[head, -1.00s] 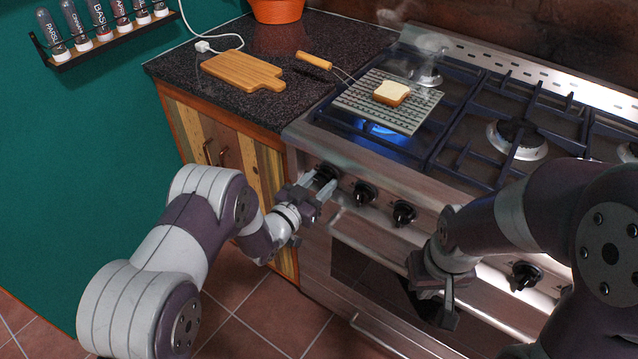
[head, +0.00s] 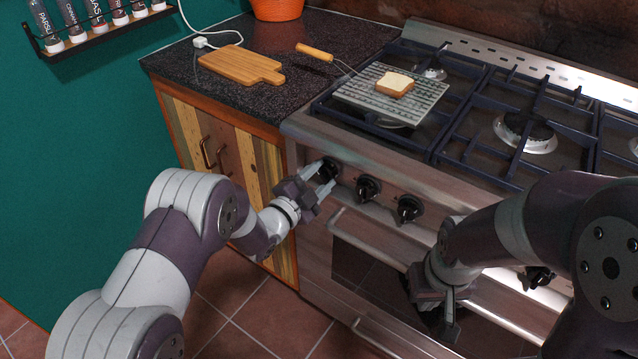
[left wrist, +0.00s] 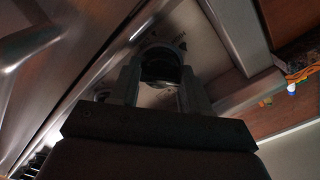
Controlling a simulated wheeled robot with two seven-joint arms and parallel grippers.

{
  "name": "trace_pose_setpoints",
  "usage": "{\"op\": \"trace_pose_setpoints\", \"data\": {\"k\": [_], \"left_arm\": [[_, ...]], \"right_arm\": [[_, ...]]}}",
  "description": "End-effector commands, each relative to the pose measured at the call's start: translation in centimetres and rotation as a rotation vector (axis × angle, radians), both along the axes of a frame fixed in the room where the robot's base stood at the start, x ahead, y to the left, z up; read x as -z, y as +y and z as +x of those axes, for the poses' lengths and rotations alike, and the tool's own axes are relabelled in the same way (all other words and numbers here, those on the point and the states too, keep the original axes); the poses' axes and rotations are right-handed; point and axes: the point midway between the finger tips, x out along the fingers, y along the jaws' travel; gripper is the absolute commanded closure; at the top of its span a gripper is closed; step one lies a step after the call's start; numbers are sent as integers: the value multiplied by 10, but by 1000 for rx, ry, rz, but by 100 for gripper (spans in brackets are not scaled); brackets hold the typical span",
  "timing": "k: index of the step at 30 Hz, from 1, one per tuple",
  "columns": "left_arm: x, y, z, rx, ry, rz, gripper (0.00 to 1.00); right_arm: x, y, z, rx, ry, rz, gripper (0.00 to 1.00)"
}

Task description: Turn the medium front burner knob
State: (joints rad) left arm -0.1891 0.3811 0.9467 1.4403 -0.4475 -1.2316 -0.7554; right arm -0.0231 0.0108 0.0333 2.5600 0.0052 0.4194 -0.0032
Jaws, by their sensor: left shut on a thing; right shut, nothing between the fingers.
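The leftmost black burner knob (head: 329,168) is on the steel front panel of the stove, below the burner under the grill plate. My left gripper (head: 324,180) is shut on this knob. In the left wrist view the dark knob (left wrist: 160,66) sits between the two fingers of my left gripper (left wrist: 163,88). Two more black knobs, one (head: 367,188) and another (head: 409,208), are to its right, clear of the gripper. No flame shows under the grill plate. My right gripper (head: 448,312) is shut and empty in front of the oven door, touching no knob.
A grill plate (head: 360,91) with a slice of bread (head: 395,84) covers the left burners. A wooden cutting board (head: 240,66) lies on the dark counter (head: 225,92). The oven handle (head: 338,218) runs below the knobs. A spice rack (head: 100,30) hangs on the green wall.

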Motion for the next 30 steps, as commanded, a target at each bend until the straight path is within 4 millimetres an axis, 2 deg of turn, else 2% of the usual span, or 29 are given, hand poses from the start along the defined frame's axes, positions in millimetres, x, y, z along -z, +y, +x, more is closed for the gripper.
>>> {"op": "trace_pose_setpoints", "data": {"k": [1, 15, 30], "left_arm": [[4, 0, 0, 0, -25, 34, 84], [4, 0, 0, 1, -258, 370, 84], [1, 0, 0, 1, -375, 540, 84]], "right_arm": [[8, 0, 0, 0, 0, 0, 100], [42, 0, 0, 0, 0, 0, 100], [60, 0, 0, 0, 0, 0, 100]]}}
